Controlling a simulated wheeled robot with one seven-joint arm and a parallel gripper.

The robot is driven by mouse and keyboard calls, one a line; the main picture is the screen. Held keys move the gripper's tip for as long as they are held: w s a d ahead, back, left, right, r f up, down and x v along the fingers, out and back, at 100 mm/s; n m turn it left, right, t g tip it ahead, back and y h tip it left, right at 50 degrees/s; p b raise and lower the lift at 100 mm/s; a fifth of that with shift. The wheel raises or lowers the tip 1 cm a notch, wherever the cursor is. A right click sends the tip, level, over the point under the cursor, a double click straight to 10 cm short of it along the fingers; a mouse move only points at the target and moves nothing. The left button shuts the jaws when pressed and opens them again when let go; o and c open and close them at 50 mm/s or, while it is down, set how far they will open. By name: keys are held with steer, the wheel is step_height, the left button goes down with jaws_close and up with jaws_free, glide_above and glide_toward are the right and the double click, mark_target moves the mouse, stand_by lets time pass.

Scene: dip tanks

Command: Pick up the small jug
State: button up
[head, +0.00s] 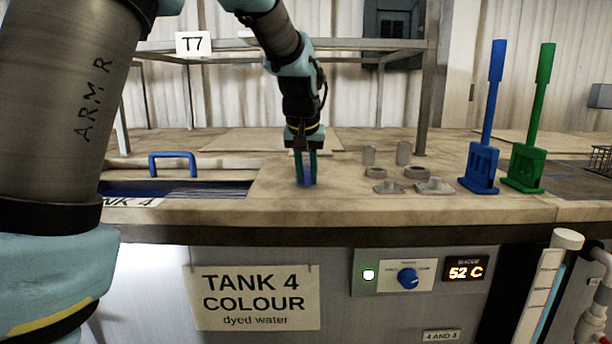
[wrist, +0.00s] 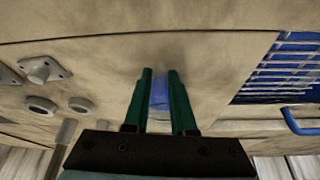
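A small blue see-through thing (head: 306,181), which looks like the small jug, stands on the counter by its front edge in the head view. My gripper (head: 306,168) points straight down over it, with one green finger on each side. In the wrist view the blue thing (wrist: 160,92) fills much of the gap between the fingertips of my gripper (wrist: 160,78). The fingers stand apart; whether they press on the blue thing cannot be made out. Its handle and most of its outline are hidden.
Small grey metal parts (head: 415,172) lie to the right on the counter (head: 260,205). Beyond them stand a blue paddle (head: 481,165) and a green paddle (head: 527,165). To the left is an open tank (head: 215,190) with a blue handle (head: 173,156). A metal frame (head: 428,90) stands behind.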

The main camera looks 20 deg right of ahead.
jaws_close()
stand_by(1.0)
